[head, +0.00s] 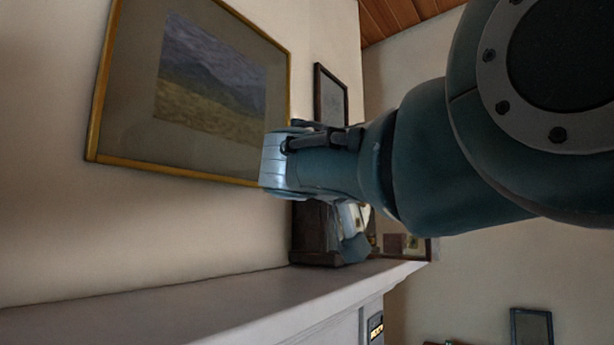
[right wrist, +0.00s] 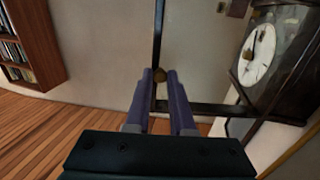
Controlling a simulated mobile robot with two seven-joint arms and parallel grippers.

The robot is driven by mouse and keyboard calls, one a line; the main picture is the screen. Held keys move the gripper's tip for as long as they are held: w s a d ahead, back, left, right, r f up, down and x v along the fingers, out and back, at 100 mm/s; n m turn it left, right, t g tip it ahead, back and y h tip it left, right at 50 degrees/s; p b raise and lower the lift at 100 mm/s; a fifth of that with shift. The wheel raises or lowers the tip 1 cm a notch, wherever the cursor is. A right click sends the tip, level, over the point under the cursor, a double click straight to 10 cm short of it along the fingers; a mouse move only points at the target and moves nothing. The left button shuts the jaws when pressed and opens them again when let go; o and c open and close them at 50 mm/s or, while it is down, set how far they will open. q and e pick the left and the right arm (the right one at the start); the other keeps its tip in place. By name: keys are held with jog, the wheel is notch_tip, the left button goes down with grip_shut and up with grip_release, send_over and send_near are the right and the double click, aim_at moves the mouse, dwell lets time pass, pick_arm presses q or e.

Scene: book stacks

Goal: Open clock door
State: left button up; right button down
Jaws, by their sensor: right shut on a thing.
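The clock (right wrist: 270,60) has a dark wooden case and a white round face, at the right of the right wrist view. Its door (right wrist: 190,108), a dark frame with a small brass knob (right wrist: 159,76), stands swung out from the case, with the wall seen through it. My right gripper (right wrist: 160,82) is shut on the knob, one finger on each side. In the head view the clock's dark case (head: 312,232) stands on the mantel, partly hidden by my right arm; the fingertips are hard to make out there. My left gripper is out of view.
The mantel shelf (head: 190,310) is bare in front of the clock. A large gold-framed picture (head: 215,85) and a small dark-framed one (head: 330,95) hang close to my arm. A bookshelf (right wrist: 30,45) stands beyond the wooden floor (right wrist: 60,120).

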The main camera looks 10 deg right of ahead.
jog(key=shift+s+d+f, duration=0.1)
dwell(0.3)
jog(key=c, duration=0.8)
grip_release()
jog(key=shift+s+d, duration=0.1)
jog(key=shift+d, duration=0.05)
